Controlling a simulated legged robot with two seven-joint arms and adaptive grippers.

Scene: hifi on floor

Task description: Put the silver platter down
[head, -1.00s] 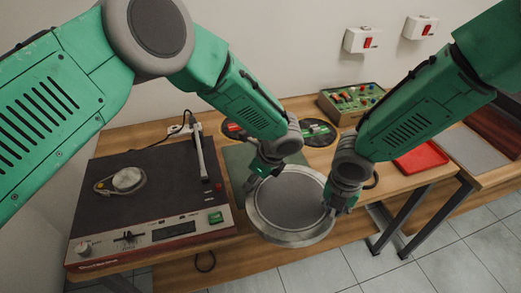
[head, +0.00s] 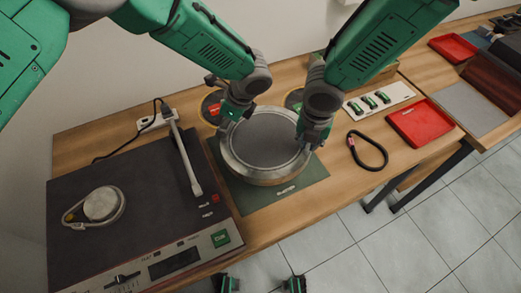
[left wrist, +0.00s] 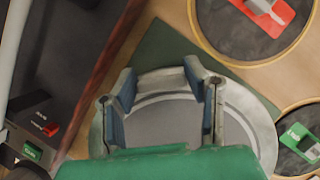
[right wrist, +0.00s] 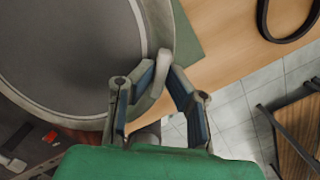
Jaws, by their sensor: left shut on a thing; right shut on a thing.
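The round silver platter (head: 265,143), with a dark grey centre, is over the green mat (head: 300,190) beside the record player. I cannot tell whether it touches the mat or is just above it. My left gripper (head: 236,110) is shut on its far left rim. The left wrist view shows the fingers (left wrist: 165,100) around the platter's edge (left wrist: 262,125). My right gripper (head: 308,142) is shut on its right rim. The right wrist view shows the fingers (right wrist: 155,95) on either side of the rim. The grippers hide parts of the rim.
A record player (head: 130,215) stands close on the left. A black belt loop (head: 368,150), a white strip with green parts (head: 380,99) and a red tray (head: 422,122) lie to the right. Dark round discs lie behind the platter. The table's front edge is close.

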